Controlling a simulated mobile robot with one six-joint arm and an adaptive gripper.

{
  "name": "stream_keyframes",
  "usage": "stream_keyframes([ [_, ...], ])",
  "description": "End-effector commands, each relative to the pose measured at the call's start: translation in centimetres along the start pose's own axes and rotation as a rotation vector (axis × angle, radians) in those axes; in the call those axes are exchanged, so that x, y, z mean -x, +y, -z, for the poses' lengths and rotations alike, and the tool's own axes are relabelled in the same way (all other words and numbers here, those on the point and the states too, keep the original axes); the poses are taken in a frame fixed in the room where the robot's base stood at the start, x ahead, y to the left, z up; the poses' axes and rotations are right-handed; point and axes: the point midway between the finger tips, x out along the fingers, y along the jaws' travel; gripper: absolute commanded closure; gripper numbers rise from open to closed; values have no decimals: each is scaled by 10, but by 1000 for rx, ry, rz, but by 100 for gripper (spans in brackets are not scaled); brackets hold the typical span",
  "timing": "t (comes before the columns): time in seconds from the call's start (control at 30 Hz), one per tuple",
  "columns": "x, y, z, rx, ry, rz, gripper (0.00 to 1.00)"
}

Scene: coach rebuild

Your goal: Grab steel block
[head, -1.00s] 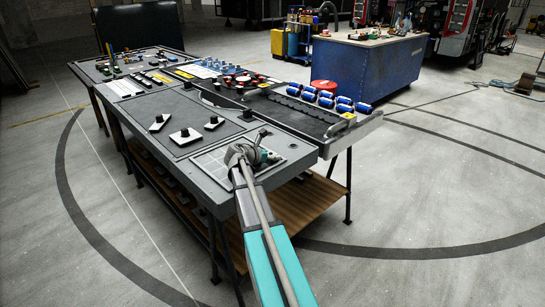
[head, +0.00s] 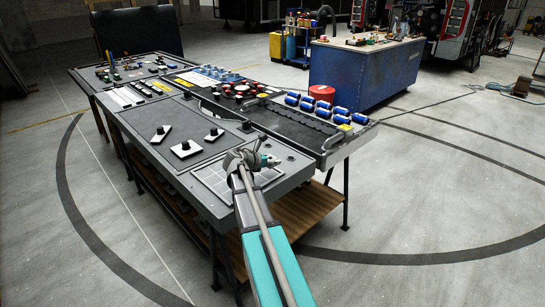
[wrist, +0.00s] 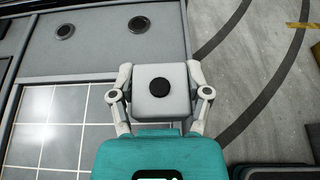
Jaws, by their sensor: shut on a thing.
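The steel block (wrist: 160,92) is a light grey, rounded square block with a black round spot on its top, in the middle of the wrist view. My gripper (wrist: 160,96) has one finger on each side of the block and is shut on it. In the head view my gripper (head: 262,160) is over the near right corner of the workbench (head: 205,200), by the pale gridded panel. The block is too small and too covered by my gripper to make out in the head view.
The gridded panel (wrist: 48,130) lies left of the block. Several plates with black knobs, one nearby (head: 186,148), stand on the bench. A dark rack (head: 300,125) and blue cylinders (head: 325,102) lie beyond. Floor (wrist: 245,60) shows right of the block.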

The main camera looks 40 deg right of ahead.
Motion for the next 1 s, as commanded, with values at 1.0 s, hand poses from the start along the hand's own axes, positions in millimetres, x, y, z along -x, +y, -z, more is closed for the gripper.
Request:
stream_keyframes([
  [1.0, 86, -92, -38, 1, -1, 0, 99],
])
